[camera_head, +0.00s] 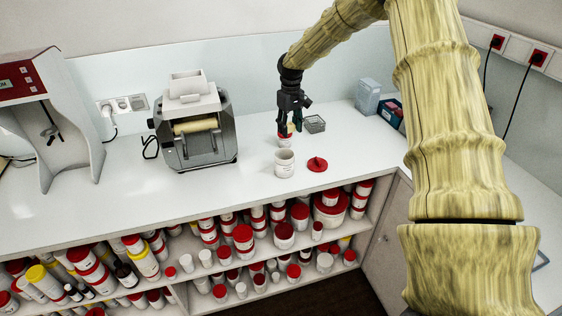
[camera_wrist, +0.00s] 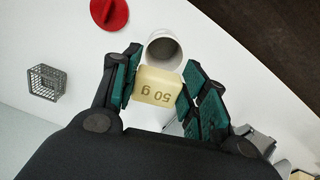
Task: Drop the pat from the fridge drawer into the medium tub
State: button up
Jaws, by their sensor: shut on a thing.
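My gripper (camera_head: 291,127) is shut on the pat, a pale yellow block marked "50 g" (camera_wrist: 158,86), held between its green-padded fingers (camera_wrist: 157,82). An open white tub (camera_head: 284,163), apparently the medium tub, stands upright on the bench in front of my gripper. In the wrist view its open mouth (camera_wrist: 164,50) shows just beyond the pat, partly hidden by it. The pat is above the bench; I cannot tell whether it overlaps the tub's rim. A red lid (camera_head: 317,164) lies beside the tub. I cannot make out a fridge drawer.
A small white-and-red container (camera_head: 285,141) stands close below my gripper. A grey wire basket (camera_head: 314,124) is to its right. A roller mill (camera_head: 195,132) stands left, and blue boxes (camera_head: 368,96) stand back right. Shelves below hold several tubs. The bench front is clear.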

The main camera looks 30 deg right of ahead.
jog(key=shift+s+d+f+b, duration=0.2)
jog(key=shift+f+b, duration=0.2)
jog(key=shift+f, duration=0.3)
notch_tip(320, 180, down, 4)
jog(key=b, duration=0.2)
jog(key=shift+d+f+b, duration=0.1)
jog(key=shift+f+b, duration=0.1)
jog(key=shift+b, duration=0.2)
jog(key=o, duration=1.1)
notch_tip(320, 180, up, 12)
